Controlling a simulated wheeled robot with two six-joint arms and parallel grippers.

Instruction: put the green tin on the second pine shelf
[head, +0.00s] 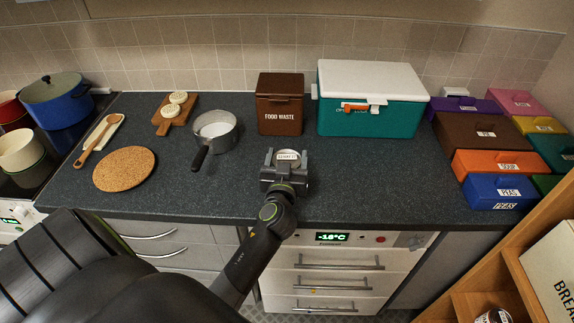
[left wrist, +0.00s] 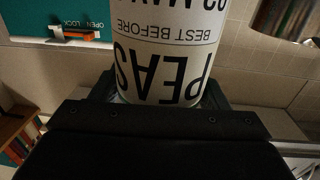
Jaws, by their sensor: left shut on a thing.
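My left gripper (head: 286,172) is shut on a tin (head: 288,155) above the front part of the dark worktop. In the left wrist view this tin (left wrist: 165,45) is a cylinder with a white label reading PEAS and BEST BEFORE. A pine shelf unit (head: 505,255) stands at the lower right of the head view, cut off by the frame, so I cannot tell which board is the second. My right gripper is not in view.
On the worktop (head: 350,180) stand a brown food waste bin (head: 281,112), a teal cool box (head: 371,118), a saucepan (head: 214,130), a cork mat (head: 124,168) and several coloured boxes including a blue one (head: 500,189).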

